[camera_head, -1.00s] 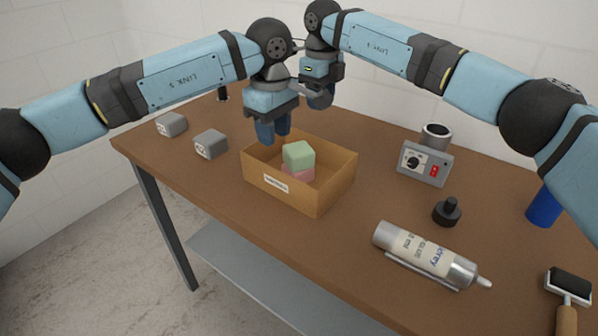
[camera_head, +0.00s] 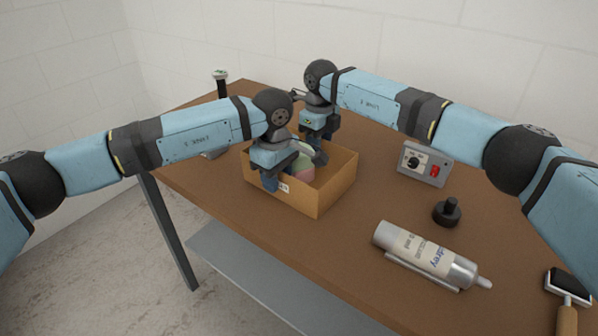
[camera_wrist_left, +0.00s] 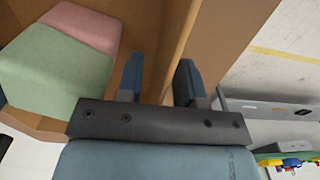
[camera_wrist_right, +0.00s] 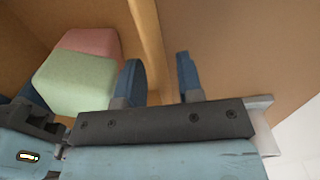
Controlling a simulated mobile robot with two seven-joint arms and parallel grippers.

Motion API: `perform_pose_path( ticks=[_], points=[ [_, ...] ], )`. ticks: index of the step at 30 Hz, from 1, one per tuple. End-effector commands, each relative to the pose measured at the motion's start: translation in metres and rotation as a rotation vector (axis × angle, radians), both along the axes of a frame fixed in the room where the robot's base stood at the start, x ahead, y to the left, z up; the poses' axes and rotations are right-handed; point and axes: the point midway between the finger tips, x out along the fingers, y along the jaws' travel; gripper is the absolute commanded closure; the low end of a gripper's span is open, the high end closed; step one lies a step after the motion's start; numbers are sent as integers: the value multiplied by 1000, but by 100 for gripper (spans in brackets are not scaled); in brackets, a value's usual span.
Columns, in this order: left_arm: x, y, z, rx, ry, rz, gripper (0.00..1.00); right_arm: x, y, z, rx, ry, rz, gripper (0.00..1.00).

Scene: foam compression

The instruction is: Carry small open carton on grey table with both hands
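The small open carton (camera_head: 338,188) sits on the brown table (camera_head: 350,258). It holds a green foam block (camera_wrist_left: 55,68) lying over a pink one (camera_wrist_left: 90,25). My left gripper (camera_head: 268,182) is at the carton's near-left wall, fingers pointing down. In the left wrist view its fingers (camera_wrist_left: 160,80) are apart, one on each side of the wall. My right gripper (camera_head: 312,145) is at the far wall. In the right wrist view its fingers (camera_wrist_right: 159,78) are also apart, with the wall between them. My left gripper partly hides the label and blocks.
A grey control box (camera_head: 425,165) with a red switch, a black knob (camera_head: 447,211), a metal tube (camera_head: 425,255) and a roller (camera_head: 568,290) stand or lie to the right. A black object (camera_head: 220,80) stands at the back left corner. Table space in front of the carton is clear.

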Motion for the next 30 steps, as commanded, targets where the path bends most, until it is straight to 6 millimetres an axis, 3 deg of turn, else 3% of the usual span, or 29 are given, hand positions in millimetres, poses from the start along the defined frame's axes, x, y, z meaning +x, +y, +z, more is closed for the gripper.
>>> perform_pose_path(
  ticks=[2, 7, 20, 30],
  points=[
    [0, 0, 0, 0, 0, 0, 66, 0, 0, 0, 0, 0, 0, 66],
    [0, 0, 0, 0, 0, 0, 100, 0, 0, 0, 0, 0, 0, 100],
    [0, 0, 3, 0, 0, 0, 100, 0, 0, 3, 0, 0, 0, 100],
    [0, 0, 34, 0, 0, 0, 100, 0, 0, 34, 0, 0, -1, 100]
  ],
)
